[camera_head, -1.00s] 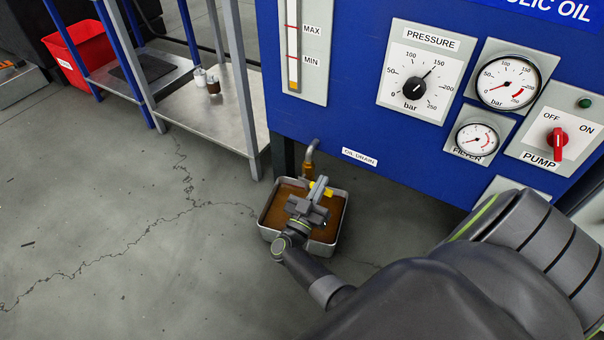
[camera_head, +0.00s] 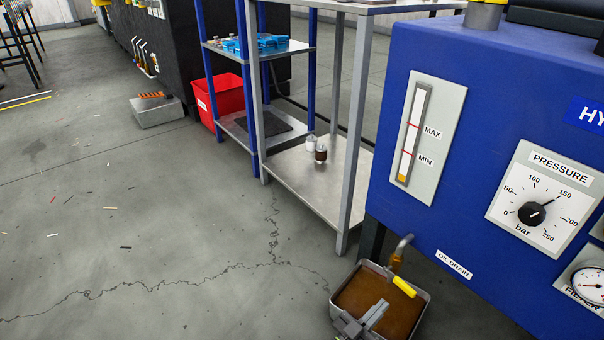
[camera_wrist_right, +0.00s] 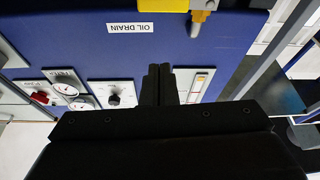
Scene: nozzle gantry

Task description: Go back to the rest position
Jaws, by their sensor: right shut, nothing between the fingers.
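My right gripper (camera_head: 376,315) shows at the bottom edge of the head view, over the near part of the oil tray. Its fingers are shut with nothing between them. In the right wrist view the closed fingers (camera_wrist_right: 159,82) point at the blue panel, below the OIL DRAIN label (camera_wrist_right: 131,27). The drain pipe (camera_head: 404,243) comes out of the blue machine (camera_head: 440,215) above the tray. Its yellow handle (camera_head: 404,286) is apart from the gripper and also shows in the wrist view (camera_wrist_right: 195,29). My left gripper is out of view.
The metal tray (camera_head: 425,303) of brown oil stands on the floor by the machine. A steel table (camera_head: 300,185) with two small jars, a blue-post shelf (camera_head: 225,125) and a red bin (camera_head: 222,98) stand behind. The cracked floor at left is mostly clear.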

